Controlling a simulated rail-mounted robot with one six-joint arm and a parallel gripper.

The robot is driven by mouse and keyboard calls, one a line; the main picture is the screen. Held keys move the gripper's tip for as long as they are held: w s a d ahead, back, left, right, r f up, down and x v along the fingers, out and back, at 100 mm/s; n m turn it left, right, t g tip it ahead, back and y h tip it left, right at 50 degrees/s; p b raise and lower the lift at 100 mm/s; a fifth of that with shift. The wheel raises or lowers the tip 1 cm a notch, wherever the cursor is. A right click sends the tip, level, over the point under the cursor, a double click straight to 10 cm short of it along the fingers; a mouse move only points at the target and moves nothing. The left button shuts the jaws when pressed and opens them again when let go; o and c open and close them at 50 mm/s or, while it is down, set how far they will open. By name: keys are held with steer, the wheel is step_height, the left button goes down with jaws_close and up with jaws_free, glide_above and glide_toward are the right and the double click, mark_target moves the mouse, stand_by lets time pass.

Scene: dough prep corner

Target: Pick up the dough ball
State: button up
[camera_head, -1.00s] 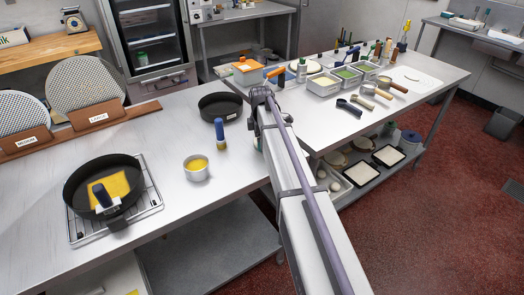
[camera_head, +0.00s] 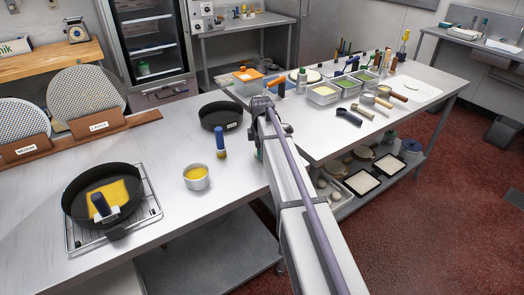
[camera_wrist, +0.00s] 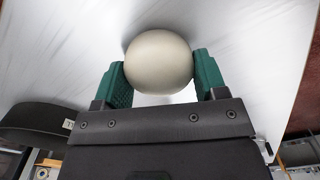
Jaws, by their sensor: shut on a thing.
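The dough ball (camera_wrist: 159,62) is pale, round and smooth. In the wrist view it sits between the two green fingers of my gripper (camera_wrist: 160,80), which touch it on both sides. My gripper is shut on it. The ball is over or near the pale steel worktop (camera_wrist: 240,30); I cannot tell how high it is. In the head view my arm hides the ball and most of my gripper beside the steel table (camera_head: 150,150).
A black pan (camera_head: 221,115) stands left of my arm, also visible in the wrist view (camera_wrist: 40,122). A blue-topped bottle (camera_head: 220,143) and a metal cup (camera_head: 196,177) stand nearby. A second pan (camera_head: 80,215) rests on a wire rack. Containers crowd the right table.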

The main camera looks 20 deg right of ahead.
step_height(320, 180, up, 10)
steer(key=p, duration=1)
steer(key=shift+r, duration=0.15)
steer(key=shift+a, duration=0.3)
steer(key=s+a+p, duration=0.1)
steer(key=s+a, duration=0.1)
steer(key=a, duration=5.2)
steer(key=shift+s+r, duration=0.2)
steer(key=shift+r, duration=0.2)
steer(key=shift+a, duration=0.1)
steer(key=shift+f, duration=0.1)
steer(key=shift+f+b, duration=1.75)
steer(key=shift+f, duration=0.05)
steer(key=shift+f+b, duration=2.15)
steer(key=shift+b, duration=0.05)
